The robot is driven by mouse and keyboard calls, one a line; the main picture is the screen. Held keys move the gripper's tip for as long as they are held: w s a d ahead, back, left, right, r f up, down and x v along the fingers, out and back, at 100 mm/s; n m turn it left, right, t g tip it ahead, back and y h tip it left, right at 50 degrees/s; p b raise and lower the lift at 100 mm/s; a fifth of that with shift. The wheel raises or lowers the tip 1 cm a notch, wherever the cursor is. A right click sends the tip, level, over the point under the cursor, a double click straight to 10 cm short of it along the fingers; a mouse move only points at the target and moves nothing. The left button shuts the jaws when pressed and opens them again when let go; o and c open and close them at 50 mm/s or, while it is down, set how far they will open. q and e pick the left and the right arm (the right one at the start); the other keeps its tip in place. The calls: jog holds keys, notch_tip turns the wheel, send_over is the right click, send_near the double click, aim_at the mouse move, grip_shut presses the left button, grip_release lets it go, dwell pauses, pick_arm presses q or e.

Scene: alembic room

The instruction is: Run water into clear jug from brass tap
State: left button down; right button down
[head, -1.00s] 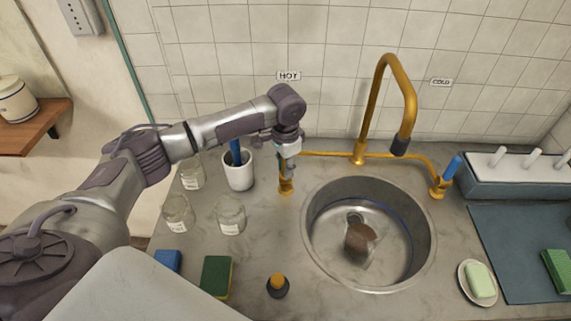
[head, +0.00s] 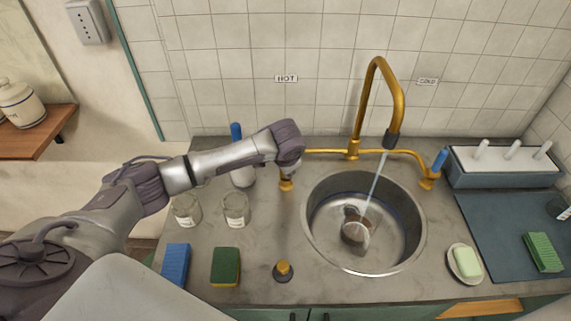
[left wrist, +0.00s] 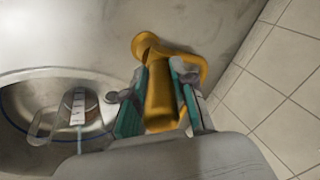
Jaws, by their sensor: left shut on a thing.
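The brass tap (head: 372,95) arches over the round metal sink (head: 312,225), and a thin water stream (head: 375,182) falls from its dark nozzle. The clear jug (head: 356,236) stands in the sink with something brown showing at it; it also shows in the left wrist view (left wrist: 76,112) with a white marked strip. The stream's lower end meets the jug area; I cannot tell the water level. My left gripper (head: 288,174) is at the hot-side brass valve (head: 286,185). In the left wrist view its fingers (left wrist: 160,100) are shut on the brass handle (left wrist: 160,85). My right gripper is not in view.
The blue cold handle (head: 440,159), a soap dish (head: 452,272) and a rack (head: 490,168) are at the right.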

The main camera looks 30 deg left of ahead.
pick_arm(q)
jog(key=c, duration=0.9)
grip_release()
jog(key=shift+c, duration=0.2)
jog(key=v, duration=1.2)
jog(key=shift+s, duration=0.1)
